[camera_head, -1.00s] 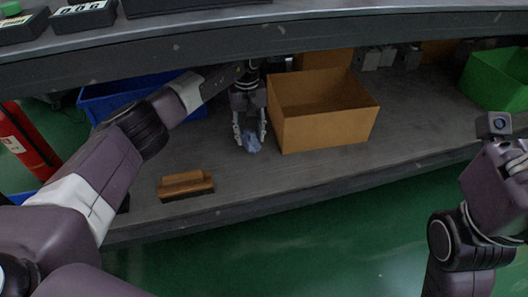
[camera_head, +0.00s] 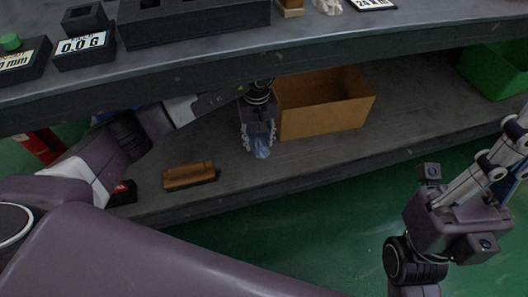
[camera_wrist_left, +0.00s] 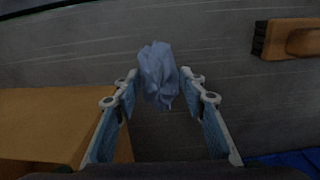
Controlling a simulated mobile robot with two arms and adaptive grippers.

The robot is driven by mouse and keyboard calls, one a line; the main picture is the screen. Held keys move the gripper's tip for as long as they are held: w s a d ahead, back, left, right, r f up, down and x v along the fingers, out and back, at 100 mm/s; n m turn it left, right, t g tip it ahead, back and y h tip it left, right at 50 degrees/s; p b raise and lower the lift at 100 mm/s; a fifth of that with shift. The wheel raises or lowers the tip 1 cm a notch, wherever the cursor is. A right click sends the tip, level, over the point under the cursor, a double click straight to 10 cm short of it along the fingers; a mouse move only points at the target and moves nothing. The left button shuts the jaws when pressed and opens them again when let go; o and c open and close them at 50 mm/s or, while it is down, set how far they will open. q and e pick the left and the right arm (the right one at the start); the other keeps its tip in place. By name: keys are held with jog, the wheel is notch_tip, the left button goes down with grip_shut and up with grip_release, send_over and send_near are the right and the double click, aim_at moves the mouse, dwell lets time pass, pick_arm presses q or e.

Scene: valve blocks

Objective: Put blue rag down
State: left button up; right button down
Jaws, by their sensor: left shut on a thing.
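The blue rag (camera_head: 261,149) is a small crumpled cloth at the tips of my left gripper (camera_head: 259,139), just over the lower grey shelf. In the left wrist view the rag (camera_wrist_left: 158,75) sits between the fingertips of the left gripper (camera_wrist_left: 163,82), which is shut on it. The rag looks close to the shelf surface; I cannot tell if it touches it. My right gripper (camera_head: 497,165) is at the right edge of the head view, away from the rag, and its jaw state is unclear.
An open cardboard box (camera_head: 325,118) stands right beside the left gripper. A wooden brush-like block (camera_head: 189,176) lies on the shelf's front left. A green bin (camera_head: 497,70) is at the far right. The upper shelf (camera_head: 300,42) overhangs.

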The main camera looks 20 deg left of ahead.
aim_at(262, 152)
pick_arm(q)
jog(key=s, duration=0.1)
jog(key=d+p, duration=0.1)
jog(key=s+d, duration=0.1)
jog(key=shift+s+r, duration=0.25)
jog(key=shift+s, duration=0.1)
jog(key=shift+s+d+f+p, duration=0.15)
jog(key=shift+s+d+p, duration=0.1)
jog(key=shift+s+p, duration=0.15)
jog(key=shift+s+d, duration=0.2)
jog(key=shift+s, duration=0.1)
jog(key=f+b, duration=0.1)
jog(key=f, duration=0.1)
jog(key=f+b, duration=0.1)
jog(key=f, duration=0.1)
jog(key=shift+s+d, duration=0.1)
jog(key=shift+s, duration=0.1)
jog(key=shift+r, duration=0.15)
jog(key=o, duration=1)
